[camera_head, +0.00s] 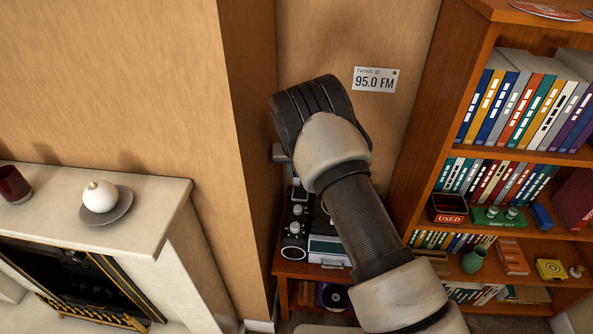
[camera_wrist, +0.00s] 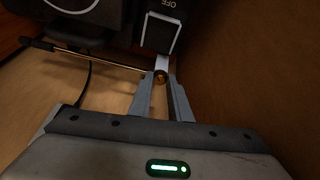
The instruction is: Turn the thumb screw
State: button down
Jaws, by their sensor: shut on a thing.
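The thumb screw (camera_wrist: 160,77) is a small gold-coloured knob in the wrist view, just below a pale strip at the corner of a dark device (camera_wrist: 120,15). My gripper (camera_wrist: 162,84) has its two grey fingertips on either side of the screw, closed on it. The fingers partly cover the screw, so its turn angle cannot be read. A thin metal rod (camera_wrist: 90,57) runs left from near the screw. In the head view my arm covers the fingertips and the screw.
A black radio-like unit with knobs (camera_head: 296,225) stands on a low wooden stand (camera_head: 287,268). A wooden bookshelf (camera_head: 416,130) full of binders is close on the right. A wall corner and a fireplace mantel (camera_head: 150,205) are on the left. A dark cable (camera_wrist: 84,85) hangs in the wrist view.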

jog(key=c, duration=1.6)
grip_release()
jog(key=shift+c, duration=0.2)
jog(key=p+v, duration=0.3)
jog(key=v, duration=1.4)
jog(key=shift+r, duration=0.2)
